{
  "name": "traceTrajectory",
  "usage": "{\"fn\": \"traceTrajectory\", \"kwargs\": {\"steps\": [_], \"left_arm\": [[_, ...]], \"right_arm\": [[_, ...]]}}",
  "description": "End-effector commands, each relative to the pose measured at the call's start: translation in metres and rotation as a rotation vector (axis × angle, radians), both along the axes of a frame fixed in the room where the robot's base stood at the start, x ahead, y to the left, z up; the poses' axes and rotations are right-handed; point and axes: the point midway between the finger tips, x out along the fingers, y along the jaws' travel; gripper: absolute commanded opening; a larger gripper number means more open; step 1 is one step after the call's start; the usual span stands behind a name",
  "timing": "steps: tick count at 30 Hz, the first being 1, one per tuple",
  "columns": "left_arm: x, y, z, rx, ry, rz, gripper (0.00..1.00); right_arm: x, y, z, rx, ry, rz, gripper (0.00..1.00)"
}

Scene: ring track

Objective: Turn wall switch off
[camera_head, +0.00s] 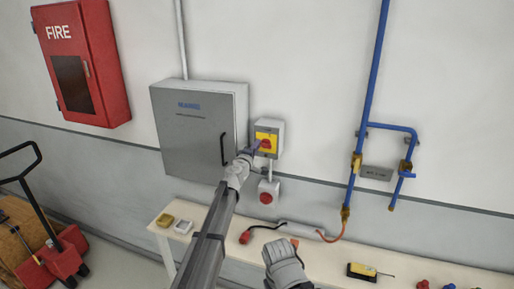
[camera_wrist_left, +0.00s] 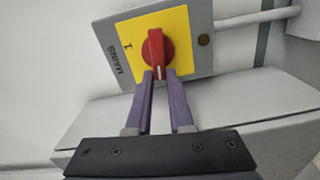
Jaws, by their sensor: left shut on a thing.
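The wall switch is a grey box (camera_head: 277,130) with a yellow plate and a red rotary knob (camera_head: 266,144), mounted right of a grey cabinet. The knob's white mark is on the end toward my fingers. My left gripper (camera_head: 258,147) is at the switch. Its purple fingers (camera_wrist_left: 159,74) are shut on the lower end of the knob, one on each side.
A grey cabinet (camera_head: 194,135) with a black handle is left of the switch. A small box with a red button (camera_head: 267,194) is below it. The bench (camera_head: 215,220) holds a red-ended cable and small tools. Blue pipes (camera_head: 369,80) run up the wall at right.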

Motion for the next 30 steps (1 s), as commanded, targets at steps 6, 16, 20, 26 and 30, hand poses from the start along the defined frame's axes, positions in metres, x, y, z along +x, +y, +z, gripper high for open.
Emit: {"fn": "traceTrajectory", "kwargs": {"steps": [6,16,20,26,30], "left_arm": [[-0.0007,0.0006,-0.0034,-0.089,0.029,0.000,0.00],[-0.0009,0.0006,-0.0045,-0.144,0.047,0.000,0.00],[-0.0010,0.0006,-0.0045,-0.146,0.048,0.000,0.00],[-0.0012,0.0006,-0.0045,-0.146,0.048,0.000,0.00],[-0.0011,0.0006,-0.0045,-0.146,0.048,0.000,0.30]], "right_arm": [[0.0000,0.0000,-0.0033,0.000,0.000,0.000,0.50],[0.0000,0.0000,-0.0044,0.000,0.000,0.000,0.50],[0.0000,0.0000,-0.0044,0.000,0.000,0.000,0.50],[0.0000,0.0000,-0.0044,0.000,0.000,0.000,0.50],[0.0000,0.0000,-0.0044,0.000,0.000,0.000,0.50]]}}
